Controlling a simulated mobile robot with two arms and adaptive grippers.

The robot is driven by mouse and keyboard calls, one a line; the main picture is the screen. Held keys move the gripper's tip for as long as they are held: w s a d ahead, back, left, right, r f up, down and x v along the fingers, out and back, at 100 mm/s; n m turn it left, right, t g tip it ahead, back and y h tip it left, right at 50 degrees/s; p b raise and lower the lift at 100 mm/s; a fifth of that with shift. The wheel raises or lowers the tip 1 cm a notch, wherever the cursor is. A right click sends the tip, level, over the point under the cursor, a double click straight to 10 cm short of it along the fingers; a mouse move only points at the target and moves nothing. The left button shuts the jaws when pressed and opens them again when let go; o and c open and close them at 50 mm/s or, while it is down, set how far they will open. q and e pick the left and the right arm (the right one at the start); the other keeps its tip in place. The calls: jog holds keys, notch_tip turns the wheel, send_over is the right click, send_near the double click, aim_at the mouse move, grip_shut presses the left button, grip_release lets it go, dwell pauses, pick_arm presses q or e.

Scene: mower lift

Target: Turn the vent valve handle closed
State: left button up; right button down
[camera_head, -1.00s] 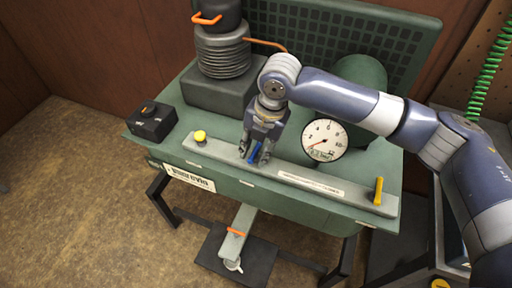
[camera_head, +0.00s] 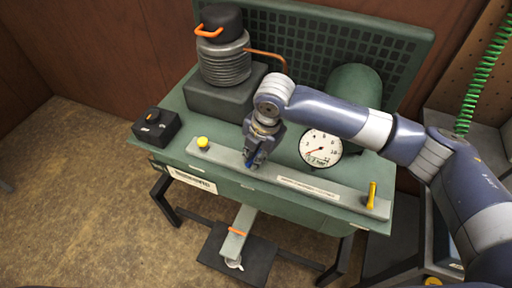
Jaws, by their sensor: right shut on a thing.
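The grey panel bar (camera_head: 225,154) runs along the front of a green machine. A blue handle (camera_head: 252,163) shows between the fingers of my right gripper (camera_head: 252,163), which points down at the bar and is shut on it. I take this to be the vent valve handle; most of it is hidden by the fingers. A yellow knob (camera_head: 203,143) sits on the left end of the bar and a yellow lever (camera_head: 371,195) stands upright at the right end. My left gripper is not in view.
A round gauge (camera_head: 321,148) stands behind the bar, close to my right forearm. A black switch box (camera_head: 156,128) sits at the left corner. A ribbed cylinder (camera_head: 223,61) stands at the back. A pedal (camera_head: 237,245) lies below; the floor at left is clear.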

aim_at(250, 163)
jog(key=m+p, duration=0.3)
jog(key=p, duration=0.1)
jog(key=m+h+p, duration=0.1)
jog(key=m+p, duration=0.3)
jog(key=m+h+p, duration=0.1)
jog(key=m+p, duration=0.3)
jog(key=shift+w+a+r+t, duration=0.15)
jog(key=shift+a+r+t, duration=0.15)
jog(key=shift+t, duration=0.1)
jog(key=shift+w+f+m+h+p, duration=0.1)
jog(key=shift+f+m+h+p, duration=0.05)
jog(key=shift+m+p, duration=0.75)
jog(key=shift+w+f+m+h+p, duration=0.1)
jog(key=shift+m+h+p, duration=0.05)
jog(key=shift+m+p, duration=0.7)
jog(key=shift+d+m, duration=0.1)
jog(key=shift+m, duration=0.25)
jog(key=c, duration=1.7)
grip_release()
jog(key=shift+o, duration=0.2)
jog(key=shift+r, duration=0.15)
jog(key=v, duration=1.1)
jog(key=shift+r, duration=0.3)
